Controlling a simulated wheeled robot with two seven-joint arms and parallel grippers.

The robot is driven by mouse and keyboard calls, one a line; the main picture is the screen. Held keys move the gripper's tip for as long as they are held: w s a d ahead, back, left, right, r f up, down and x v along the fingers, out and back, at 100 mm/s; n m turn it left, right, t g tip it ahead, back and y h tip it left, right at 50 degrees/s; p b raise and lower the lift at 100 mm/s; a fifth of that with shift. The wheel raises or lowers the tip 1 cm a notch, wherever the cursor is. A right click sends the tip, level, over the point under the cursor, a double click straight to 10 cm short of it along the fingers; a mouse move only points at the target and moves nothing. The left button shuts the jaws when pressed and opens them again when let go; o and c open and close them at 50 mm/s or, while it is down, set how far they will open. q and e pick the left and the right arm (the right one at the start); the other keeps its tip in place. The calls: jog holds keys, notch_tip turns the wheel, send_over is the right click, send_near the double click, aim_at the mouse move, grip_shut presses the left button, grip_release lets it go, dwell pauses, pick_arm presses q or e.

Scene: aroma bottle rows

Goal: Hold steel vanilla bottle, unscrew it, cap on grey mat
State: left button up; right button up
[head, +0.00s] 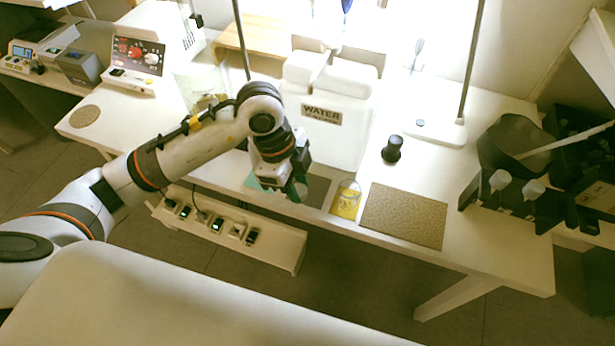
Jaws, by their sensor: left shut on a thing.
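My left gripper (294,188) reaches in from the left and points down near the front edge of the white table. It is shut on a small greyish thing (301,188), mostly hidden by the fingers. I cannot tell whether this is the steel vanilla bottle, or whether it touches the surface below. A dark grey mat (318,193) lies just right of and partly behind the gripper. No separate cap can be made out on its visible part. A green patch (253,183) shows left of the gripper. My right gripper is not in view.
A yellow card (346,200) and a brown speckled mat (404,215) lie right of the grey mat. A black knob-like object (392,149) stands behind them. A white WATER tank (330,125) rises behind the gripper. Black bins (515,195) stand at the right.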

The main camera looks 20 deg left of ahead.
pick_arm(q)
send_over(312, 190)
jog(key=a, duration=0.1)
jog(key=shift+s+f, duration=0.1)
jog(key=shift+f, duration=0.6)
notch_tip(312, 190, down, 5)
jog(key=shift+s+f, duration=0.1)
jog(key=shift+w+f, duration=0.15)
jog(key=shift+w, duration=0.05)
jog(key=shift+f, duration=0.1)
jog(key=o, duration=1)
